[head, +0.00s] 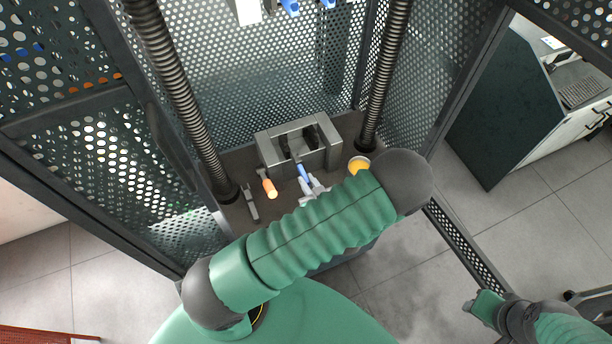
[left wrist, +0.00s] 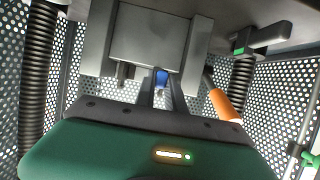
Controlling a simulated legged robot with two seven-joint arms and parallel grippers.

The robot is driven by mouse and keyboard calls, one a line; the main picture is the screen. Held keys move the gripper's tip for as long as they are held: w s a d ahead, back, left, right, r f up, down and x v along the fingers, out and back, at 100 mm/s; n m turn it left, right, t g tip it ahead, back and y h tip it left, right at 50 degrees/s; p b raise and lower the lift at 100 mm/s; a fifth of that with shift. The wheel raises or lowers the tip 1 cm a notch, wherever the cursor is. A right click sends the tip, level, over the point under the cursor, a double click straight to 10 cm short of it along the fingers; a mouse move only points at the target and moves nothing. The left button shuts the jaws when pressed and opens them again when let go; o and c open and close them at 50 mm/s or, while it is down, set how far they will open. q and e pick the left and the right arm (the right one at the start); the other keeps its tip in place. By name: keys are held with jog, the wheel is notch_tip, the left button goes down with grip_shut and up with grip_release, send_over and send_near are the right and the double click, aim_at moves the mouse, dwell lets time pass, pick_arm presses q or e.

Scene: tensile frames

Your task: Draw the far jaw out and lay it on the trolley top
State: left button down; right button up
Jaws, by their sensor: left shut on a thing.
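A grey tensile crosshead block (head: 265,150) sits low between two ribbed columns, with dark jaw parts (head: 312,135) inside its opening. My left gripper (head: 306,178) reaches to the front of it, shut on a blue piece (head: 302,170) that appears to be the far jaw's grip. In the left wrist view the blue piece (left wrist: 161,77) sits between the two dark fingers of my left gripper (left wrist: 162,90), in front of the grey block (left wrist: 150,45). The rest of the jaw is hidden. My right arm shows at lower right; its fingers are unclear. I cannot identify the trolley top.
An orange-handled tool (head: 269,187), a grey tool (head: 250,202) and a yellow-topped round container (head: 359,163) stand near the block. Ribbed columns (head: 176,85) and perforated guard panels (head: 80,140) hem in both sides. A red perforated surface (head: 40,336) shows at lower left.

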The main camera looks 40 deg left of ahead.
pick_arm(q)
jog(key=shift+s+d, duration=0.4)
jog(key=shift+d, duration=0.3)
jog(key=shift+s+d, duration=0.35)
jog(key=shift+d, duration=0.3)
jog(key=shift+r, duration=0.1)
jog(key=shift+s+d+r+p, duration=0.15)
jog(key=shift+d+r+p, duration=0.2)
jog(key=shift+r+p, duration=0.4)
jog(key=shift+s+d+r+p, duration=0.3)
jog(key=shift+d+r+p, duration=0.25)
jog(key=shift+r+p, duration=0.2)
